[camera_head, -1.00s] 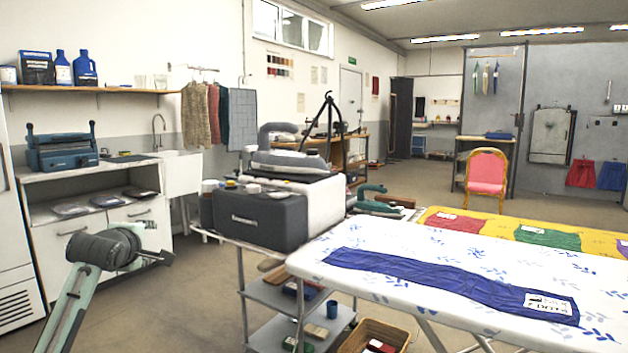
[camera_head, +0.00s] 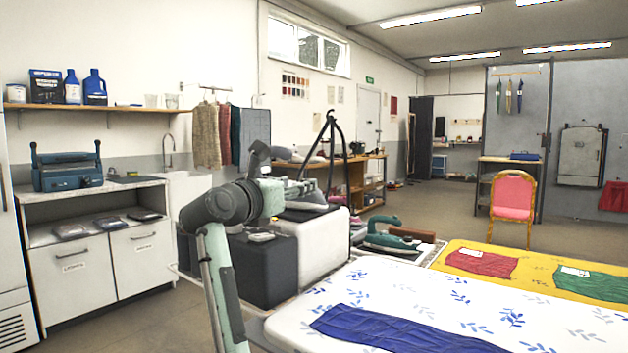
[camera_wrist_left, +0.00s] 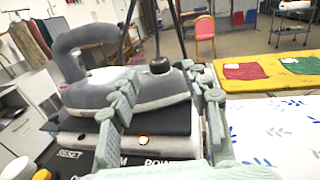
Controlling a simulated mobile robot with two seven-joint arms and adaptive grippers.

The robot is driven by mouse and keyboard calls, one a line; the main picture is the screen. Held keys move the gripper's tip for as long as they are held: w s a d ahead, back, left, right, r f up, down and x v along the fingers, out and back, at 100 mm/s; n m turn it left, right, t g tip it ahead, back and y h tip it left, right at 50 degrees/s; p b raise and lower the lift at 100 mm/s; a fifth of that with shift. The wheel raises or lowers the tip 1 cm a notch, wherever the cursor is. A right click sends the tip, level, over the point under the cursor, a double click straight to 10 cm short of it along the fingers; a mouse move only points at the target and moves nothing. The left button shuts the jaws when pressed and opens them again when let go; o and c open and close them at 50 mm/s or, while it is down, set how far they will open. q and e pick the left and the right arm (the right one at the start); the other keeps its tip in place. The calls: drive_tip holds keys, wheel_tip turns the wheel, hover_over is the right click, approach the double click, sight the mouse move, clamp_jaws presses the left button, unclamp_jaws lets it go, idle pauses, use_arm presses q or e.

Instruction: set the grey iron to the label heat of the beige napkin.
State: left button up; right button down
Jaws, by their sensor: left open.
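The grey iron (camera_wrist_left: 130,92) rests on a dark pad on top of the steam station (camera_wrist_left: 75,140) in the left wrist view. A black knob (camera_wrist_left: 161,65) stands on the iron's upper body. My left gripper (camera_wrist_left: 166,84) is open, its fingers on either side of the front part of the iron, with the knob between them in the picture; I cannot tell whether they touch it. In the head view my left gripper (camera_head: 300,188) hides most of the iron; part of its handle (camera_head: 259,156) shows. I cannot make out a beige napkin; a beige cloth (camera_head: 206,136) hangs on the wall rail. My right gripper is out of view.
A white ironing board (camera_head: 400,300) with a blue cloth (camera_head: 390,330) lies at the front right. Behind it a yellow board (camera_head: 535,275) carries red and green cloths. A teal iron (camera_head: 388,238) stands near the board's far end. Open floor lies around the pink chair (camera_head: 512,197).

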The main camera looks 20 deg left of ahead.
use_arm(q)
drive_tip(key=w, duration=0.5)
drive_tip(key=shift+d, duration=0.35)
drive_tip(key=shift+w+p, duration=0.3)
drive_tip(key=shift+w, duration=0.05)
drive_tip(key=shift+w+d, duration=0.1)
drive_tip(key=shift+w, duration=0.25)
clamp_jaws()
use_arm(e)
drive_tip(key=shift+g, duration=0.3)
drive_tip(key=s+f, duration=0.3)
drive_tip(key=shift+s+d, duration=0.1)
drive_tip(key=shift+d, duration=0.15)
